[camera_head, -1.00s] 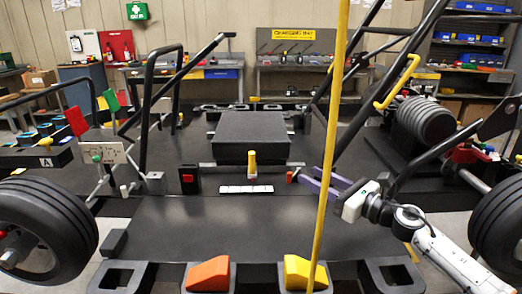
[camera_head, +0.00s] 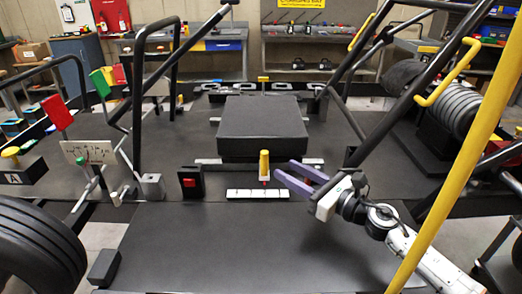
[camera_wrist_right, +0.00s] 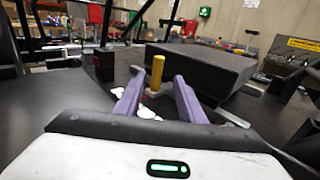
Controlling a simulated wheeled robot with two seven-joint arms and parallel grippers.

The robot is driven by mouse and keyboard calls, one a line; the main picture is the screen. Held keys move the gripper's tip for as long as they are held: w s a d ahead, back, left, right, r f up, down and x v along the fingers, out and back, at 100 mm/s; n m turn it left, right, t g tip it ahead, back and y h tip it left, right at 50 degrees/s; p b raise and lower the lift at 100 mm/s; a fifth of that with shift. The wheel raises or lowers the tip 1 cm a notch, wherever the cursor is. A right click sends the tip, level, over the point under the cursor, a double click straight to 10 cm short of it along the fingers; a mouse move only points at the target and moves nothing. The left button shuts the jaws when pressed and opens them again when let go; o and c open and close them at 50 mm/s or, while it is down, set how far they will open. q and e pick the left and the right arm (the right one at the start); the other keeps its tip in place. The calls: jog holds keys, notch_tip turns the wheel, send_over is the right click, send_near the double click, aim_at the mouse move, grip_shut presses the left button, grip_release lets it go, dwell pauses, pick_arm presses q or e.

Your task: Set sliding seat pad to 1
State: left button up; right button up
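The sliding seat pad (camera_head: 262,125) is a thick black block in the middle of the kart floor. A yellow upright handle (camera_head: 264,163) stands in front of it, above a white marked scale strip (camera_head: 258,194); the scale's numbers are too small to read. My right gripper (camera_head: 285,169) is open and empty, its purple fingers just right of the handle. In the right wrist view the handle (camera_wrist_right: 157,72) appears centred between the spread fingertips (camera_wrist_right: 158,77), seemingly just beyond them. A small red mark shows at the handle's foot. My left gripper is not in view.
A black block with a red button (camera_head: 190,182) stands left of the scale. A yellow post (camera_head: 455,185) crosses the right side in front of my right arm. Black frame bars (camera_head: 400,95) rise at the right. The front floor plate (camera_head: 240,245) is clear.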

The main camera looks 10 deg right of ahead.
aim_at(267, 159)
jog(key=x, duration=0.9)
jog(key=shift+a+r, duration=0.2)
jog(key=shift+a, duration=0.1)
jog(key=shift+c, duration=0.2)
grip_shut()
